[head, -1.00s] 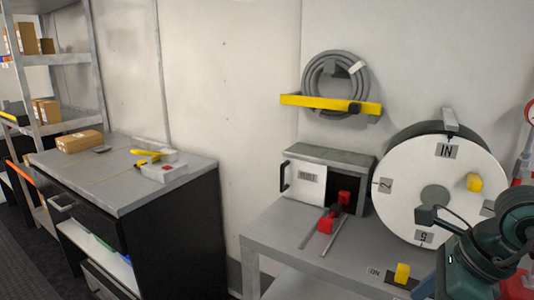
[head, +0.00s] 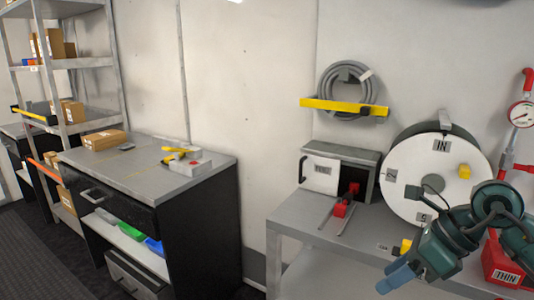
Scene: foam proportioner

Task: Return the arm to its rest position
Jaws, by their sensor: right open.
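My right arm, dark teal, comes in from the lower right. Its gripper (head: 390,281), with blue fingers, is low at the front of the grey bench (head: 322,222), pointing down and left. It is open and I see nothing held in it. The white dial (head: 420,165), with IN and number labels and a yellow knob, stands behind the arm, and the arm overlaps its lower right edge. A second yellow knob (head: 405,246) shows just left of the arm, partly hidden by it. My left gripper is not in view.
A red container marked THIN (head: 505,268) is behind the arm. A black workbench (head: 205,225) and shelves stand left, with a gap between the benches.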

